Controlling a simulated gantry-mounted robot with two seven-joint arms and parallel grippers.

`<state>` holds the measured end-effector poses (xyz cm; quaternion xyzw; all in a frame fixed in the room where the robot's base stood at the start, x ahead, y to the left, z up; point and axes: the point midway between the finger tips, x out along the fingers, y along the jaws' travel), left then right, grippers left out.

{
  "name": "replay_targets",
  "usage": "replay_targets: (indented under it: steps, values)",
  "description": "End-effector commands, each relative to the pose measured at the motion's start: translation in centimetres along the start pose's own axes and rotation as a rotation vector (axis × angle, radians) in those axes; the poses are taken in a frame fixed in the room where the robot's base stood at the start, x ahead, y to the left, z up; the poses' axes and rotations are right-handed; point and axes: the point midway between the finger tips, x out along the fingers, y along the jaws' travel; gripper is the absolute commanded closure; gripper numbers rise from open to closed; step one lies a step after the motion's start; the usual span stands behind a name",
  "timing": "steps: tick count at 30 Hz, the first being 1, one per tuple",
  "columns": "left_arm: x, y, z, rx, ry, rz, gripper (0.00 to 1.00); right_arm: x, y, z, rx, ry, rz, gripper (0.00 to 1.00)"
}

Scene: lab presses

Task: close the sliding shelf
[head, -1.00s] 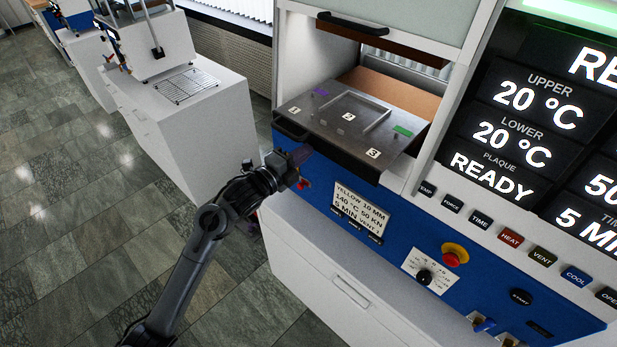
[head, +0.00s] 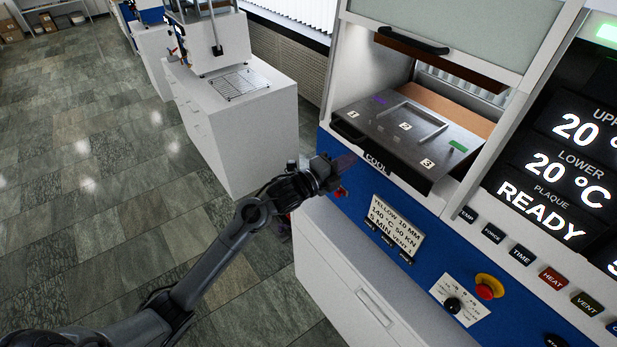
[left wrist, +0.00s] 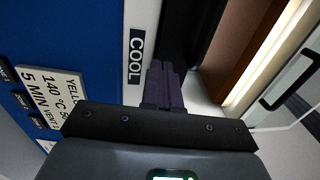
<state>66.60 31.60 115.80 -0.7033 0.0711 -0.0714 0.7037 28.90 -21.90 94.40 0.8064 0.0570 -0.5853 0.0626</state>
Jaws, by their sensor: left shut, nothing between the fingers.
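The sliding shelf (head: 377,121) is a dark metal plate with labels 1, 2 and 3 and purple and green marks. It sticks out of the press opening under the raised door. A black handle (head: 348,131) is at its front left corner. My left gripper (head: 345,162) is shut and empty, just in front of and below that corner. In the left wrist view its dark purple fingers (left wrist: 163,85) are together beside the COOL label (left wrist: 136,57). Whether they touch the shelf I cannot tell. My right gripper is in neither view.
The raised door (head: 455,30) has a black handle. The blue panel (head: 400,220) below the shelf carries a recipe card (head: 395,228) and a red-yellow knob (head: 487,287). A white cabinet with a wire rack (head: 240,84) stands behind left. The floor at left is clear.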

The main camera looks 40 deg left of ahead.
Motion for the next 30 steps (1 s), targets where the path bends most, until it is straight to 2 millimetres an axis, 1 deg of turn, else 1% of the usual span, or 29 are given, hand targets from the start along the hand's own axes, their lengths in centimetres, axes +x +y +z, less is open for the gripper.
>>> replay_targets:
  steps: [1,3,9,12,16,17,19,20,22,23,24,26,29,30]
  values:
    - [-0.8,0.1,-0.2,0.002,0.004,0.003,1.0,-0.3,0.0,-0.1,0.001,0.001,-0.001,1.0]
    - [-2.3,0.2,-0.1,0.004,0.003,0.002,1.0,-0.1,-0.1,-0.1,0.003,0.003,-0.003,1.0]
    - [-6.1,0.2,-0.2,0.002,0.003,0.002,1.0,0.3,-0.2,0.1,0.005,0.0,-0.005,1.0]
    - [-7.6,0.1,-0.2,0.002,0.003,0.002,1.0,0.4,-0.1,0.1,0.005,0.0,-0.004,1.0]
    - [-9.0,0.1,-0.1,0.0,0.002,0.001,1.0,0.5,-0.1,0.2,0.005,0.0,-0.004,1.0]
    - [-9.3,0.1,-0.1,0.0,0.003,0.001,0.97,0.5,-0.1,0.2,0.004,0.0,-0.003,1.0]
    - [-9.7,0.2,-0.2,0.006,0.006,0.002,0.86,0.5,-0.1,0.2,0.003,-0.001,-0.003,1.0]
    - [-9.8,0.5,-0.1,0.008,0.008,0.008,0.82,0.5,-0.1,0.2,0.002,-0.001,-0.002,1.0]
    - [-9.8,1.9,0.3,0.009,0.01,0.036,0.71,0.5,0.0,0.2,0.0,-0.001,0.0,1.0]
    - [-9.7,2.2,0.7,0.009,0.01,0.053,0.66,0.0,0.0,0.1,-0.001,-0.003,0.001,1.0]
    - [-9.5,2.3,1.1,0.01,0.012,0.075,0.65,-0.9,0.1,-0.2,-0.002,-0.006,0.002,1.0]
    - [-9.2,2.0,1.7,0.009,0.011,0.102,0.65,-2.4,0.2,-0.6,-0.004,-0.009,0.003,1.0]
    - [-8.8,1.3,2.6,0.006,0.012,0.146,0.65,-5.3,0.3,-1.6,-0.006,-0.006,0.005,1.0]
    - [-8.6,0.8,3.0,0.004,0.012,0.16,0.65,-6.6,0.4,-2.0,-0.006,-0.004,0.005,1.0]
